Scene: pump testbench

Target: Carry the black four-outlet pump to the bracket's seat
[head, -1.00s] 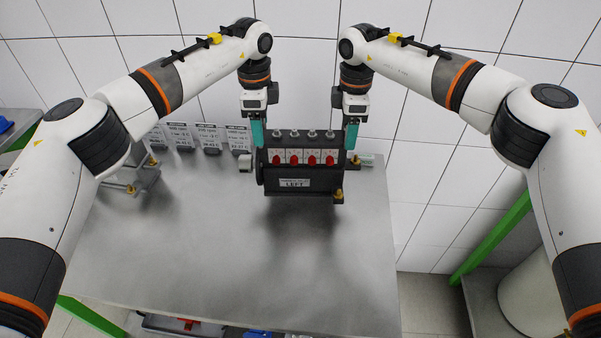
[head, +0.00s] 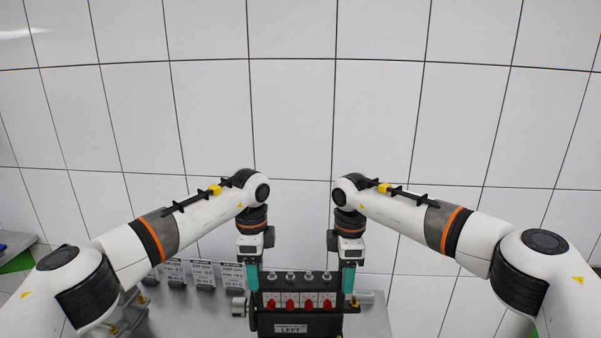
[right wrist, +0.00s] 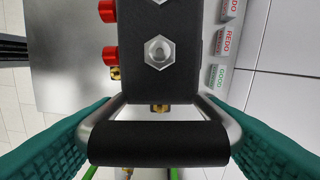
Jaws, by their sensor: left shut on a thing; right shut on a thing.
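The black pump (head: 296,318) is at the bottom middle of the head view, with a label reading LEFT, several red caps on white plates and metal fittings on top. My left gripper (head: 253,278) is at its left end and my right gripper (head: 348,278) at its right end. Both are shut on the pump; the left grip itself is not clearly seen. In the right wrist view the teal fingers (right wrist: 160,148) close on both sides of a handle (right wrist: 158,143) at the pump's end. The pump's lower edge is cut off in the head view, and I cannot tell whether it touches the table.
Grey cards (head: 203,274) with printed text stand in a row left of the pump. A metal bracket (head: 128,318) is at the lower left, partly behind my left arm. The steel table (head: 190,318) is mostly below the picture. A white tiled wall (head: 300,110) rises behind.

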